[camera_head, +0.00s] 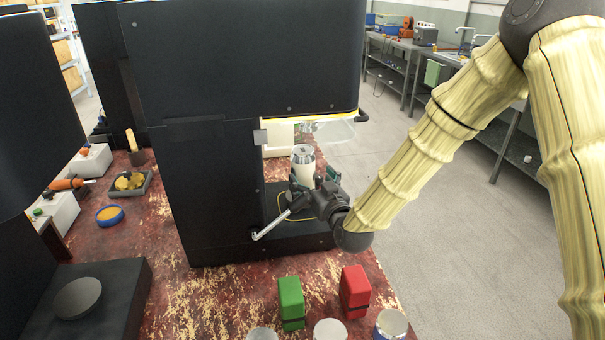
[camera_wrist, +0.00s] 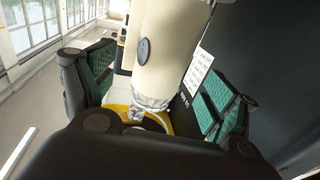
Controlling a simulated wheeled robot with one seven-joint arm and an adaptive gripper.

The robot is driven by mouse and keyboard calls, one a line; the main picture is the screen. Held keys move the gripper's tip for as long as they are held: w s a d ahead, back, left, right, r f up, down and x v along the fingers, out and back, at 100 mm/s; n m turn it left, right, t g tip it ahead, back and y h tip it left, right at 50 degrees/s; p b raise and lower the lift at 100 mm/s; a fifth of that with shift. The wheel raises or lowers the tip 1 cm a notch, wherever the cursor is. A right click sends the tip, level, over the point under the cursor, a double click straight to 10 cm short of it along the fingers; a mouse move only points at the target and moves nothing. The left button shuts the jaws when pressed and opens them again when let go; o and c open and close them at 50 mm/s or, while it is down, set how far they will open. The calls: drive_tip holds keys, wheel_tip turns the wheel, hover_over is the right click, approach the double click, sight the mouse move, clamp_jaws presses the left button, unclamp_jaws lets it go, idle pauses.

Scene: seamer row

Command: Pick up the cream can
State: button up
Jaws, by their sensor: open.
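The cream can (camera_head: 303,166) stands upright on the dark base of the black machine, with a silver top. It also fills the upper middle of the wrist view (camera_wrist: 165,55), where a dark round spot shows on its side. My gripper (camera_head: 314,183) is at the can, its green-padded fingers on either side of it. In the wrist view my gripper (camera_wrist: 155,90) is open, with the can between the two fingers and a gap beside the left finger. Contact with the right finger cannot be told.
The black machine (camera_head: 240,60) rises over the can, with a lever (camera_head: 280,222) in front. Green (camera_head: 291,302) and red (camera_head: 355,292) blocks and several cans stand on the front of the worn red table (camera_head: 215,295). A blue-rimmed dish (camera_head: 110,215) is at left. Open floor lies right.

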drive_tip(key=shift+p+x, duration=0.3)
drive_tip(key=shift+x, duration=2.65)
drive_tip(key=shift+a, duration=0.1)
drive_tip(key=c, duration=1.3)
drive_tip(key=shift+r, duration=0.1)
drive_tip(key=shift+c, duration=1.1)
drive_tip(key=shift+r, duration=0.15)
